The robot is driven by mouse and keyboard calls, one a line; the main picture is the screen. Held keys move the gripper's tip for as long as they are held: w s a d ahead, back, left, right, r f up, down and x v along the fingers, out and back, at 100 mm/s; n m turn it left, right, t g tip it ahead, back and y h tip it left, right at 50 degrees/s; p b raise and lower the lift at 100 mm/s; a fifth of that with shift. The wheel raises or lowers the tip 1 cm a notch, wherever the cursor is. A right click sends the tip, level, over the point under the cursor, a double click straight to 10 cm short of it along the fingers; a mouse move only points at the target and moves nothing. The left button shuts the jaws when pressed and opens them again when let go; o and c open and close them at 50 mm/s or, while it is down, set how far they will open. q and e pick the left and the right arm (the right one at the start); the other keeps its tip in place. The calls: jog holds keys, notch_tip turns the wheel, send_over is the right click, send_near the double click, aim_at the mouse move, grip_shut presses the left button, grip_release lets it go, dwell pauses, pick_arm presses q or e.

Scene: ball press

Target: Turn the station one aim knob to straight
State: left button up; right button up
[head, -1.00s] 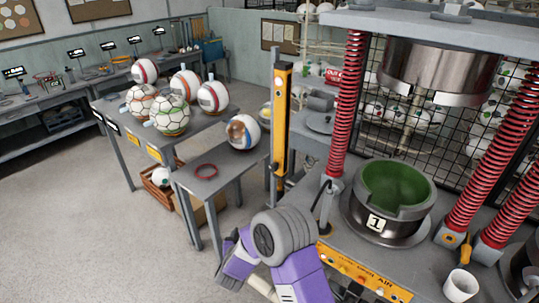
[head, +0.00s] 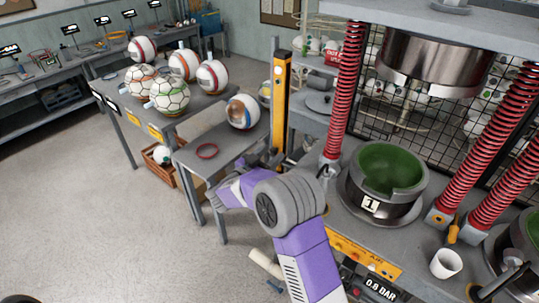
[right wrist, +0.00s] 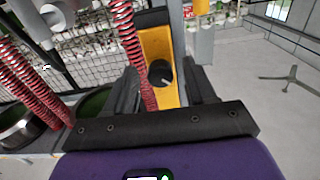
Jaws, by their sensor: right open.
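The station one press cup (head: 350,203) carries a "1" label and has a green inside. A yellow post (head: 281,95) stands left of the press. In the right wrist view a round black knob (right wrist: 160,72) sits on the yellow post's face (right wrist: 155,42). A small pale mark on the knob seems to point to the lower right; it is too small to read surely. My right gripper (right wrist: 161,88) is open, its dark fingers on either side of the knob and apart from it. In the head view the knob is hidden. My left gripper is not in view.
Red springs (head: 346,90) rise close to the post. Several balls stand on the table behind. A white cup (head: 446,264) stands on the press bench. The floor at left is clear.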

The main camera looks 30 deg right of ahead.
jog(key=shift+d, duration=0.1)
grip_shut()
jog(key=m+b, duration=0.5)
jog(key=shift+f, duration=0.25)
jog(key=shift+r+m+b, duration=0.15)
jog(key=shift+m+b, duration=1.9)
jog(key=shift+m, duration=0.05)
grip_release()
jog(key=shift+r, duration=0.1)
